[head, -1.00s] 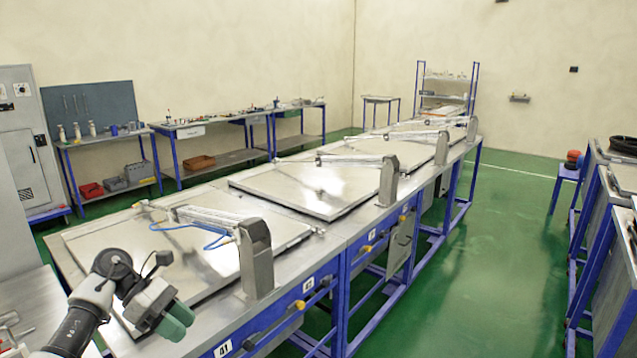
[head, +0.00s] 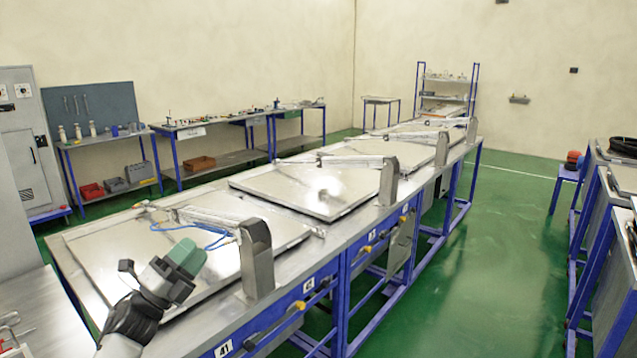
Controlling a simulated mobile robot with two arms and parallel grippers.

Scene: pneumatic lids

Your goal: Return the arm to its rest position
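My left arm comes in from the bottom left of the head view. Its gripper (head: 187,257) has green fingertips that sit close together with nothing seen between them. It is raised over the nearest metal lid (head: 120,262), pointing up and to the right. The lid lies flat on the long workbench. A pneumatic arm (head: 208,217) with a blue hose (head: 215,230) reaches over this lid from a grey post (head: 257,258). The gripper looks apart from the post, to its left. My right gripper does not show.
More lids, such as the second one (head: 305,188), lie further along the blue-framed bench (head: 325,262). Yellow-ended handles (head: 299,306) stick out from its front. A metal side table (head: 40,300) stands at the lower left. The green floor (head: 480,240) to the right is clear.

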